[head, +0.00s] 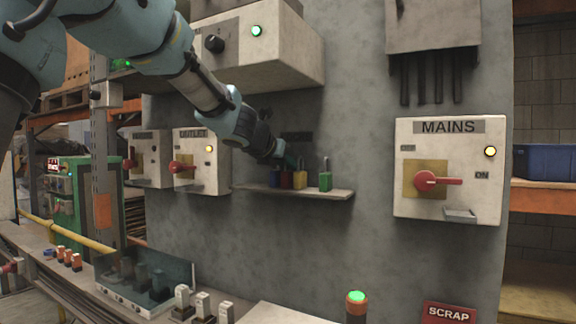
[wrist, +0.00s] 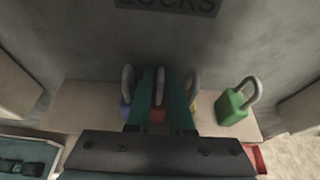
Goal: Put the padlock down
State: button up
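My gripper (wrist: 163,90) is over the lock shelf, with its two teal fingers on either side of a red padlock (wrist: 157,115). The padlock's shackle rises between the fingers. I cannot tell whether the fingers press on it or stand slightly apart, nor whether its base touches the shelf. In the head view the red padlock (head: 285,180) is upright at shelf level, just below my gripper (head: 287,161). The shelf (head: 300,192) is a narrow ledge on the grey wall, also in the wrist view (wrist: 85,95).
A blue padlock (wrist: 125,107) is close left of the fingers; a yellow padlock (head: 300,179) is close right. A green padlock (head: 325,181) stands farther right. The OUTLET box (head: 203,165) is left of the shelf, the MAINS box (head: 450,170) to the right, a large box (head: 262,45) above.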

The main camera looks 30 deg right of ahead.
jog(key=shift+r, duration=0.2)
jog(key=p+v, duration=0.1)
jog(key=v, duration=1.1)
jog(key=shift+f, duration=0.15)
jog(key=w+a+f+m+g+y, duration=0.1)
jog(key=w+a+f+m+y, duration=0.15)
jog(key=a+f+m, duration=0.55)
jog(key=w+a+f+m+y, duration=0.2)
jog(key=a+f+m+y, duration=0.15)
jog(key=a+f, duration=0.7)
jog(key=s+a+f+m+g+y, duration=0.2)
jog(key=s+a+f+m, duration=0.3)
jog(key=a, duration=0.5)
jog(key=s+a+f+m+g+y, duration=0.2)
jog(key=s+a+f+m, duration=0.3)
jog(key=a+f+m, duration=0.3)
jog(key=a+f+y, duration=0.1)
jog(key=a+f, duration=0.1)
jog(key=a, duration=0.1)
jog(key=shift+s+f+y, duration=0.2)
jog(key=shift+y, duration=0.1)
jog(key=shift+a+m, duration=0.1)
jog(key=shift+m, duration=0.15)
